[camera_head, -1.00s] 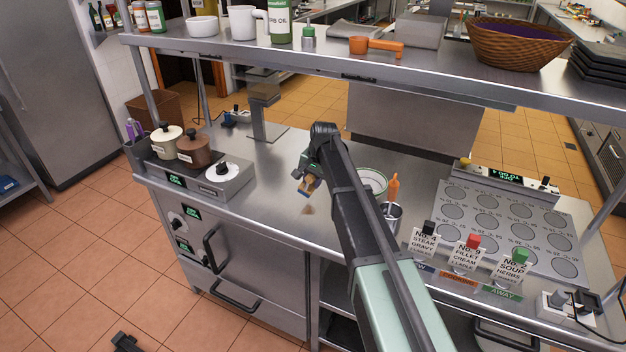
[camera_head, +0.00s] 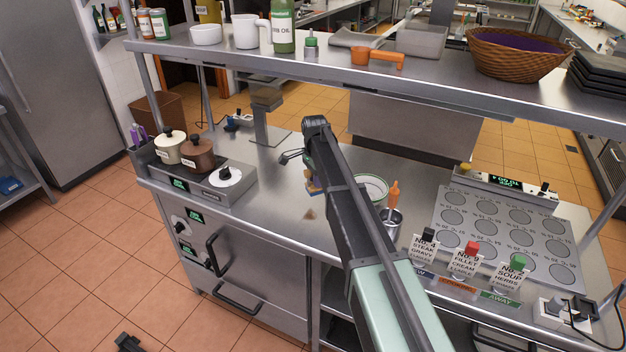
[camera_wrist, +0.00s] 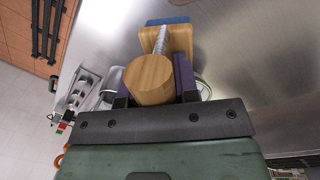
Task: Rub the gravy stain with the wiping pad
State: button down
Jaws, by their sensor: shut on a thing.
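The wiping pad is a wooden block with a wooden knob handle (camera_wrist: 150,80) and a blue underside (camera_wrist: 168,20). My gripper (camera_wrist: 155,90) is shut on its handle, with one dark finger at each side. In the head view the pad (camera_head: 312,187) shows only partly, beside my arm, which hides most of my gripper. The gravy stain (camera_head: 310,213) is a small brown smear on the steel counter (camera_head: 270,205), just on the near side of the pad in the picture. I cannot tell whether the pad touches the counter.
The shelf (camera_head: 420,85) spans above. The counter around the stain is clear.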

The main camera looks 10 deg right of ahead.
aim_at(317, 190)
jog(key=shift+s+m+g, duration=0.15)
jog(key=shift+m+g, duration=0.25)
jog(key=shift+m, duration=0.2)
notch_tip(317, 190, down, 5)
jog(key=b, duration=0.5)
